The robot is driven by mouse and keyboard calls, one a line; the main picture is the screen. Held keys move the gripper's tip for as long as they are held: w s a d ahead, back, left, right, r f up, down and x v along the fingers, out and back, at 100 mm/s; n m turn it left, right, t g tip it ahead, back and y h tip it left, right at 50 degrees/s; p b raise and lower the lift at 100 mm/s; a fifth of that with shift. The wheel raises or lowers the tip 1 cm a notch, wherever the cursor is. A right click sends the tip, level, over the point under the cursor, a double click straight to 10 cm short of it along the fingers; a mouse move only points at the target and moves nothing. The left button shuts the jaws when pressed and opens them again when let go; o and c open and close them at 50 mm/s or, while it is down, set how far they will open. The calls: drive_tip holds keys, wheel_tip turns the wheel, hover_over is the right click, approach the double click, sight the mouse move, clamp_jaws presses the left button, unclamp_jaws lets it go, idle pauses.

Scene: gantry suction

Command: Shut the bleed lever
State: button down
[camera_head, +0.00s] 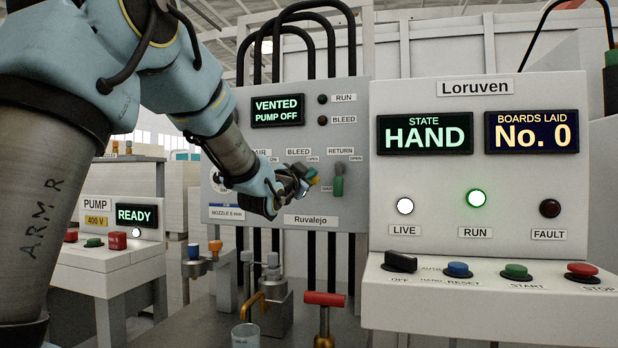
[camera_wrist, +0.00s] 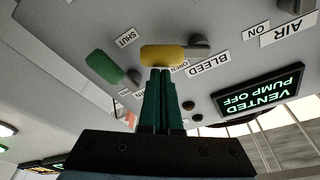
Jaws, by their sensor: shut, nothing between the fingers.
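The bleed lever has a yellow handle (camera_wrist: 170,56) and a dark hub on a grey panel (camera_head: 300,210). In the wrist view, which is upside down, the handle reaches left from its hub, close to the partly hidden OPEN label and apart from the SHUT label (camera_wrist: 127,38). My gripper (camera_wrist: 161,73) is shut, with its green fingertips at the handle's near edge; I cannot tell whether they touch. In the head view my gripper (camera_head: 300,180) is at the panel under the BLEED label and hides most of the lever.
The green return lever (camera_head: 338,180) is close beside the bleed lever, also seen in the wrist view (camera_wrist: 104,68). The panel display (camera_head: 278,111) reads VENTED, PUMP OFF. The Loruven console (camera_head: 480,260) is to the right. A red-handled valve (camera_head: 324,299) stands below.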

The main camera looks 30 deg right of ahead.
drive_tip(key=shift+w+a+f+m+g+y+b, duration=0.1)
drive_tip(key=shift+w+a+f+m+g+b, duration=0.45)
drive_tip(key=shift+m+b, duration=1)
drive_tip(key=shift+w+a+f+m+g+y+b, duration=0.1)
drive_tip(key=shift+w+a+f+m+g+b, duration=0.4)
drive_tip(key=shift+m, duration=1.8)
drive_tip(key=shift+w+a+f+m+g+y+b, duration=0.2)
drive_tip(key=shift+f+m+b, duration=0.6)
drive_tip(key=shift+m+b, duration=0.85)
drive_tip(key=shift+m+p, duration=0.3)
drive_tip(key=shift+m, duration=0.2)
